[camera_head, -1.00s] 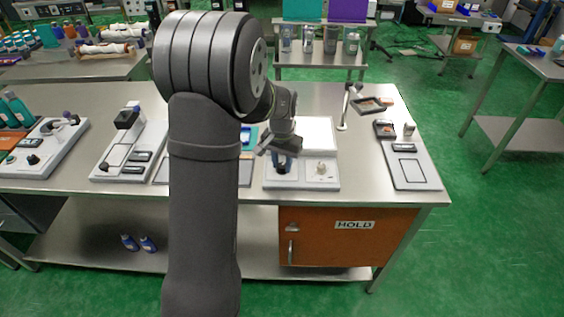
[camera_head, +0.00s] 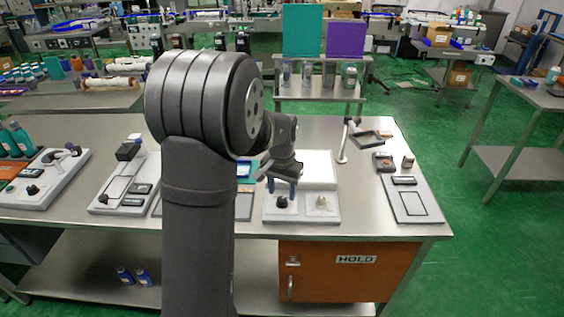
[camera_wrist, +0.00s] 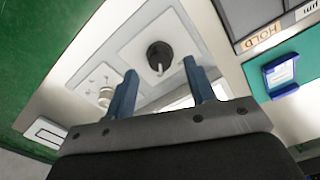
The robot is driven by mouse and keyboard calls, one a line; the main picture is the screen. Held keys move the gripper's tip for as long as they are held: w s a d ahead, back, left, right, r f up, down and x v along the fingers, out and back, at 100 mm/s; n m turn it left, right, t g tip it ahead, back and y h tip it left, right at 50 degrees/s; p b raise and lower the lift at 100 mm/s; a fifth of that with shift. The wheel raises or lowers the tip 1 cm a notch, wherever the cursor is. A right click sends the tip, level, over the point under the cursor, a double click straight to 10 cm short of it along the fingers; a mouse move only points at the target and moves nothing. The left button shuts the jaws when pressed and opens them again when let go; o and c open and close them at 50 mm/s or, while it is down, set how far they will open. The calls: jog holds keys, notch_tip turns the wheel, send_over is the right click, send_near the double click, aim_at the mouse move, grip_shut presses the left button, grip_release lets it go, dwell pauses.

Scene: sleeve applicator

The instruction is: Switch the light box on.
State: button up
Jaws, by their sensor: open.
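The light box (camera_head: 300,217) is a pale base on the bench with a white panel (camera_head: 319,166) standing behind it. I cannot tell if the panel is lit. A black knob (camera_head: 282,203) sits on the base's left half and a small white fitting (camera_head: 321,203) on its right half. My gripper (camera_head: 284,187) is just above and behind the knob, blue fingers pointing down. In the wrist view, the knob (camera_wrist: 159,56) shows a pale pointer and lies ahead of the open fingers (camera_wrist: 163,88), not between them. The white fitting (camera_wrist: 104,96) is left of it.
To the right lie a framed grey plate (camera_head: 413,203) and a thin stand (camera_head: 344,143). To the left are a device with a black head (camera_head: 127,172) and a blue-cased item (camera_head: 243,168). Bare bench lies between the light box and the right plate.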

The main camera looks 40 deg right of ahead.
aim_at(282, 199)
notch_tip(282, 199, up, 15)
jog(key=shift+f, duration=0.2)
jog(key=shift+f, duration=0.1)
dwell(0.5)
notch_tip(282, 199, down, 17)
jog(key=shift+f, duration=0.2)
dwell(0.4)
jog(key=shift+r, duration=0.15)
jog(key=shift+f, duration=0.25)
jog(key=shift+r+n, duration=0.15)
jog(key=shift+n, duration=0.65)
jog(key=n, duration=0.9)
jog(key=shift+n, duration=1.7)
